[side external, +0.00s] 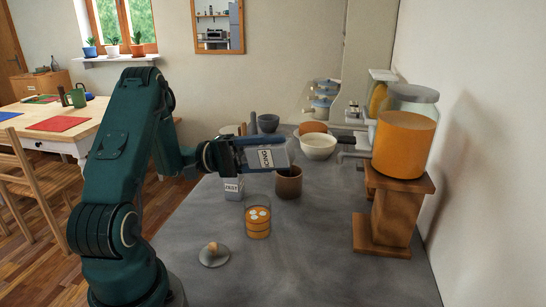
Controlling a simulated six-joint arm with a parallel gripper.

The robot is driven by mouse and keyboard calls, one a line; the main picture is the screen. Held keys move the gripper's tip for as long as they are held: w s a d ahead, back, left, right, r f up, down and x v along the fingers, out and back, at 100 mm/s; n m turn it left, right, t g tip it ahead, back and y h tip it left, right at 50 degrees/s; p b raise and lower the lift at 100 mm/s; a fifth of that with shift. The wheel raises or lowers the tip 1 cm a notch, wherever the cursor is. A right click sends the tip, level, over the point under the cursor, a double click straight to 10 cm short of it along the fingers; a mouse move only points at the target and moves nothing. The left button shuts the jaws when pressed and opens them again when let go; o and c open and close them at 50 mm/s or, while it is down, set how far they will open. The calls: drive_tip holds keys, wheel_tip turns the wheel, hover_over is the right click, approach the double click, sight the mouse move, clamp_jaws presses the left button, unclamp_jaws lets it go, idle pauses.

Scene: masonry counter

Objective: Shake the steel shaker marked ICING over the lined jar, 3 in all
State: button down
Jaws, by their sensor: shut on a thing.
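The steel shaker marked ICING (267,156) is held on its side in the air, its lettering turned sideways and its far end pointing right. My gripper (236,155) is shut on it; the fingers partly cover its left end. The lined jar (257,229) stands upright on the counter, orange with pale bands, with several pale round spots at its top. In the picture the shaker is above and behind the jar, and apart from it. I cannot tell whether it is directly over the jar.
A second, marked shaker (233,189) stands behind the jar, below my gripper. A brown cup (289,183) stands behind right. A knobbed lid (214,254) lies front left. A cream bowl (318,147) is farther back. An orange-filled dispenser (404,140) stands right. The front counter (320,265) is clear.

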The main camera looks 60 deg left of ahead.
sight(251, 162)
drive_tip(key=g+y, duration=0.1)
drive_tip(key=f+g+y, duration=0.1)
drive_tip(key=g+y, duration=0.3)
drive_tip(key=y, duration=0.1)
drive_tip(key=f+g+y, duration=0.1)
drive_tip(key=shift+s+a+f+y, duration=0.1)
drive_tip(key=shift+s+a+y, duration=0.1)
drive_tip(key=shift+a+y, duration=0.15)
drive_tip(key=g+y, duration=0.2)
drive_tip(key=s+a+g+y, duration=0.1)
drive_tip(key=y, duration=0.1)
drive_tip(key=shift+f+g, duration=0.3)
drive_tip(key=shift+f, duration=0.05)
drive_tip(key=g+y, duration=0.1)
drive_tip(key=s+a+g+y, duration=0.1)
drive_tip(key=g+y, duration=0.1)
drive_tip(key=y, duration=0.1)
drive_tip(key=shift+s+a, duration=0.2)
drive_tip(key=shift+a, duration=0.15)
drive_tip(key=s+d+r+m, duration=0.1)
drive_tip(key=d+r+m, duration=0.1)
drive_tip(key=d+m, duration=0.6)
drive_tip(key=shift+s+d+r+g, duration=0.25)
drive_tip(key=shift+d+r+g, duration=0.05)
drive_tip(key=shift+d, duration=0.5)
